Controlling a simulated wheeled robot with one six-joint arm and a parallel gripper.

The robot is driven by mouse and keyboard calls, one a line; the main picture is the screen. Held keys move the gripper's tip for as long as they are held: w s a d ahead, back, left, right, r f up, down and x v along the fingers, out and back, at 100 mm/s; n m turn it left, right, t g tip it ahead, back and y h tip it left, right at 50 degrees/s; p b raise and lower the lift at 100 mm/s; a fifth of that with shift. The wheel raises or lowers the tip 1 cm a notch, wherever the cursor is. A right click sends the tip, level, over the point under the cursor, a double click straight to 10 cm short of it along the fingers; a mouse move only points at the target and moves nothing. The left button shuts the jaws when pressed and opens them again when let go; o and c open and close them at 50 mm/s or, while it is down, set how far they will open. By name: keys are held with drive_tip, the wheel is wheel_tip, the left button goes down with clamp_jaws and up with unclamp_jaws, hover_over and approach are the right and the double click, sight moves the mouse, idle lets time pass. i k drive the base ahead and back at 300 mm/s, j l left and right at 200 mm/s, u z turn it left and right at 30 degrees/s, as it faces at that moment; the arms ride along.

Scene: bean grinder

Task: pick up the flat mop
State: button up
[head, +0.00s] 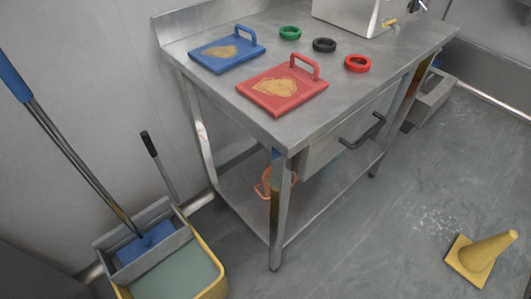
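The flat mop stands at the left of the head view. Its blue grip (14,78) is at the upper left edge, partly cut off by the frame. Its metal pole (72,155) slants down to the right to a blue mop head (145,243). The mop head sits in the grey wringer (168,246) on top of a yellow bucket (212,275) of greenish water. The pole leans towards the grey wall; I cannot tell whether it touches. My gripper is not in view.
A black-gripped lever (149,144) rises behind the wringer. A steel table (210,93) right of the bucket bears a blue tray (222,54), a red tray (293,101) and several rings. A yellow cone (482,258) stands at the lower right. Floor between table and cone is clear.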

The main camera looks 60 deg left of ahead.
sight(9, 75)
drive_tip(key=u, duration=3.25)
